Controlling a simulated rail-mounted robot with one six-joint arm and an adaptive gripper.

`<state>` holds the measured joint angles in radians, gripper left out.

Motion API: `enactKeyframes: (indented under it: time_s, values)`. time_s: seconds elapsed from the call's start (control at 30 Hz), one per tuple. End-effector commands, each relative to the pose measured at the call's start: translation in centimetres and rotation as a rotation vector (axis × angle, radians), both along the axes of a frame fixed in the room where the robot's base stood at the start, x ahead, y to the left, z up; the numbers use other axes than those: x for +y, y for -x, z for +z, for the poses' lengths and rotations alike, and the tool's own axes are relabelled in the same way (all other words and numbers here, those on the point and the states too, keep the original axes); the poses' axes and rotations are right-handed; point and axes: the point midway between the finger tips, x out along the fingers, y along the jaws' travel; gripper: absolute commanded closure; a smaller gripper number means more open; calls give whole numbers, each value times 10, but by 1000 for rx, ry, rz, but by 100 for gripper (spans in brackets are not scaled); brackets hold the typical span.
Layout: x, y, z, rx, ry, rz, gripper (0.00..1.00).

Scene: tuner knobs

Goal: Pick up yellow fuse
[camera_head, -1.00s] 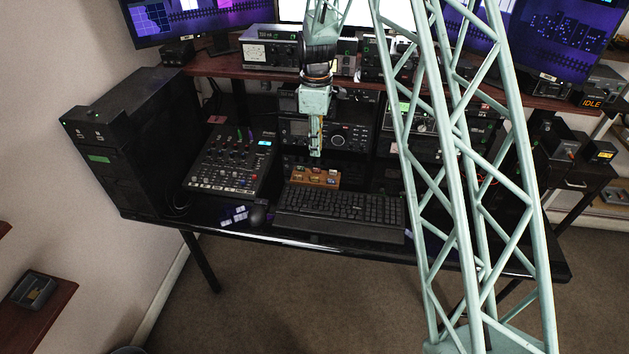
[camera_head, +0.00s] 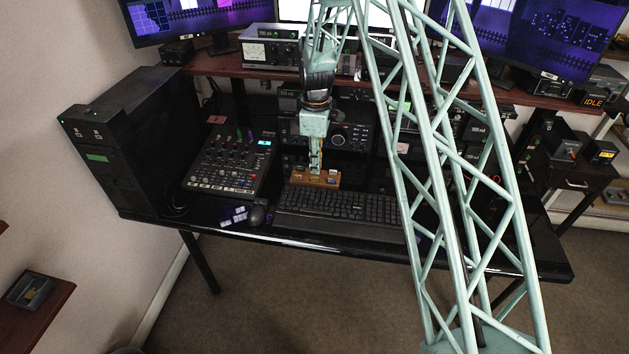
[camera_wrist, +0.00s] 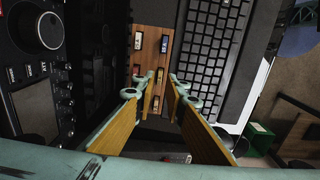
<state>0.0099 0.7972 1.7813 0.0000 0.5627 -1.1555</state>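A small wooden block (camera_head: 328,180) stands on the desk behind the keyboard, with several small coloured fuses set in it. In the wrist view the block (camera_wrist: 150,53) runs up from my fingertips. A small yellowish fuse (camera_wrist: 160,75) shows at the block's near end, close to the fingertips; its colour is hard to tell at this size. My gripper (camera_head: 315,171) points down just above the block. In the wrist view my gripper (camera_wrist: 164,86) is open, its orange-lined fingers apart with nothing visible held between them. The fingers partly hide the block's near end.
A black keyboard (camera_head: 340,207) lies right beside the block. A mixer (camera_head: 232,160) stands to the left, with a mouse (camera_head: 257,215) in front of it. Radio equipment (camera_head: 352,138) stands close behind the block. The desk's front edge is mostly clear.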

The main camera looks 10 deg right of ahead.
Motion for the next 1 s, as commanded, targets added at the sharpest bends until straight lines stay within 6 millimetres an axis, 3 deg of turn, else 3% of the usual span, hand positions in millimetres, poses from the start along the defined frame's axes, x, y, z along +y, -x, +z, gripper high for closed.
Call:
enactKeyframes:
  time_s: [0.27,0.73,1.0]
  values:
    - [0,0,-3,1,0,0,88]
    - [1,0,-46,2,0,0,88]
    - [1,0,-52,1,0,0,88]
